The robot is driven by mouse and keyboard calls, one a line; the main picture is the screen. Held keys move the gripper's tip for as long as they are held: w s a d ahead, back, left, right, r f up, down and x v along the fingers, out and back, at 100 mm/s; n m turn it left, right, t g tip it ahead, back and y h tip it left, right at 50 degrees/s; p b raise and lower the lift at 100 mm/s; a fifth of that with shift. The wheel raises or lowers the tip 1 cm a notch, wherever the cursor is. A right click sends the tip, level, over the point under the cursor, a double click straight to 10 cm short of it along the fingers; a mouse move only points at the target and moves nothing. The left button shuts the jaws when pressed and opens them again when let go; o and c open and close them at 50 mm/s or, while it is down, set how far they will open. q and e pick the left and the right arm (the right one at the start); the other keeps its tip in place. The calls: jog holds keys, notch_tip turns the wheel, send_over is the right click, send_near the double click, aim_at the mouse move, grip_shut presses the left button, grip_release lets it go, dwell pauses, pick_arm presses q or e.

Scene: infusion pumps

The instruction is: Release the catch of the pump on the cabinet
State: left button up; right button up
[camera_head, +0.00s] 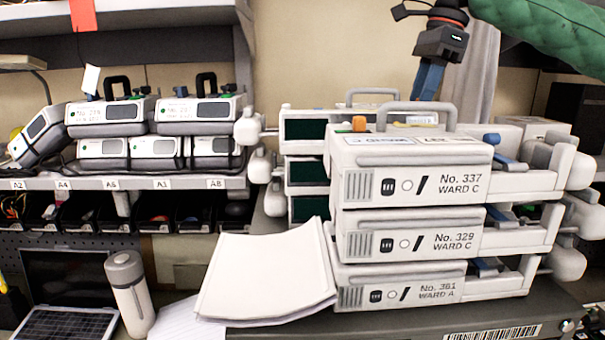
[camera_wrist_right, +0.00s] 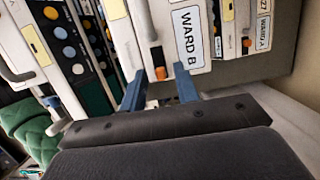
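Three pumps are stacked on the grey cabinet at the right. The top pump is marked No. 337 WARD C (camera_head: 420,180) and has an orange catch (camera_head: 359,123) on its upper left. Below it are No. 329 WARD C (camera_head: 405,242) and No. 361 WARD A (camera_head: 400,292). My right gripper (camera_head: 428,98) points down behind the top pump, its fingertips partly hidden. In the right wrist view its blue fingers are apart, facing a pump with a WARD B label (camera_wrist_right: 187,38). An orange catch (camera_wrist_right: 160,73) shows between the fingertips; contact is unclear. My left gripper is not in view.
A second pump stack (camera_head: 303,130) stands behind the front one. White papers (camera_head: 265,275) lie left of the stack on the cabinet (camera_head: 470,322). A bottle (camera_head: 130,292) stands at the lower left. A shelf (camera_head: 140,183) at the back left carries several more pumps.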

jog(key=shift+r, duration=0.15)
jog(key=shift+a+p+v, duration=0.25)
jog(key=shift+p+v, duration=0.3)
jog(key=shift+v, duration=0.55)
jog(key=shift+a+p+v, duration=0.25)
jog(key=shift+p+v, duration=0.25)
jog(key=shift+v, duration=0.55)
jog(key=shift+a+p+v, duration=0.3)
jog(key=shift+p+v, duration=0.25)
jog(key=shift+v, duration=0.55)
jog(key=shift+r, duration=0.15)
